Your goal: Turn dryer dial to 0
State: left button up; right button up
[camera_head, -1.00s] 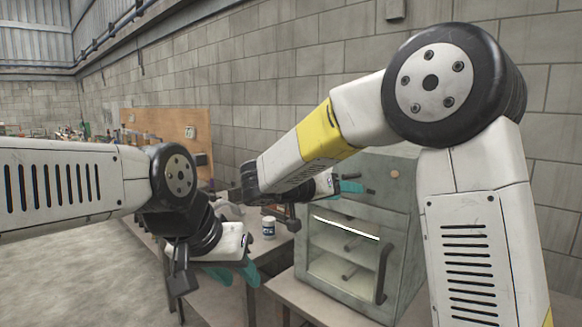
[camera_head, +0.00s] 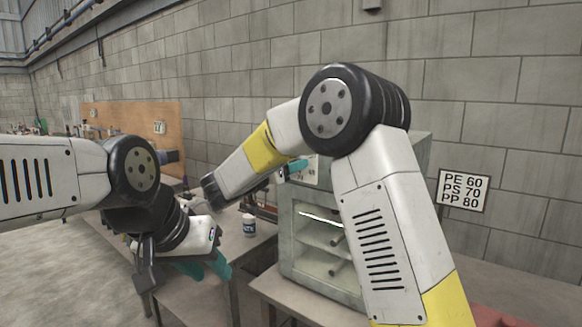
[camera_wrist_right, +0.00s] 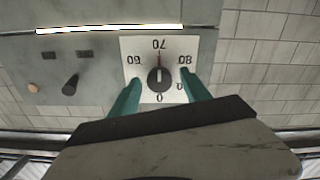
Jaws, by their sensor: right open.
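The dryer (camera_head: 300,262) is a grey cabinet with a glazed front, partly hidden behind my right arm. In the right wrist view its black dial (camera_wrist_right: 159,83) sits on a white plate marked 0, 60, 70 and 80, seen upside down. A thin red mark on the dial points toward 70. My right gripper (camera_wrist_right: 161,77) is open, its teal fingers on either side of the dial; I cannot tell if they touch it. In the head view it shows at the dryer's upper front (camera_head: 296,166). My left gripper (camera_head: 206,268) looks open and empty, left of the dryer.
A wall sign (camera_head: 463,190) reads PE 60, PS 70, PP 80. A small black switch (camera_wrist_right: 70,84) and an orange button (camera_wrist_right: 33,88) sit beside the dial plate.

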jog(key=shift+d, duration=0.1)
grip_shut()
jog(key=shift+n, duration=0.3)
